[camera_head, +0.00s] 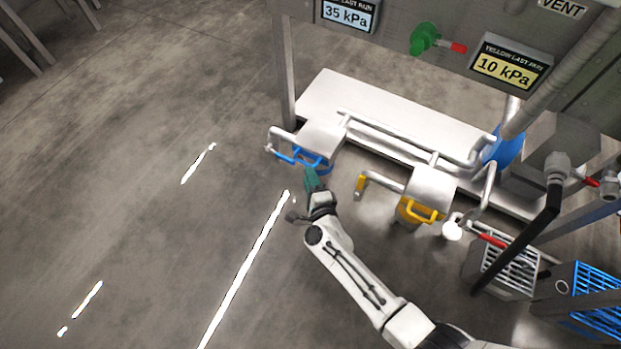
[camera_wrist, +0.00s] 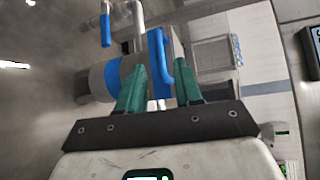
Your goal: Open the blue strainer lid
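The blue strainer shows in the head view as a pale grey housing (camera_head: 322,137) with a blue handle (camera_head: 305,158) at its front. In the wrist view its grey body has a blue band (camera_wrist: 112,78), and a blue loop handle (camera_wrist: 157,52) stands at the lid side. My gripper (camera_head: 311,176) is just in front of the strainer. In the wrist view its two green fingers (camera_wrist: 160,75) are apart, with the loop handle showing in the gap just past their tips. I cannot tell whether they touch it. The lid looks closed, though my fingers hide part of it.
A yellow-handled strainer (camera_head: 421,211) stands to the right. A blue valve lever (camera_wrist: 105,30) hangs by the pipe near the blue strainer. A 35 kPa display (camera_head: 347,15) and a 10 kPa display (camera_head: 497,67) are above. Crates (camera_head: 510,272) stand at lower right. Open floor lies left.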

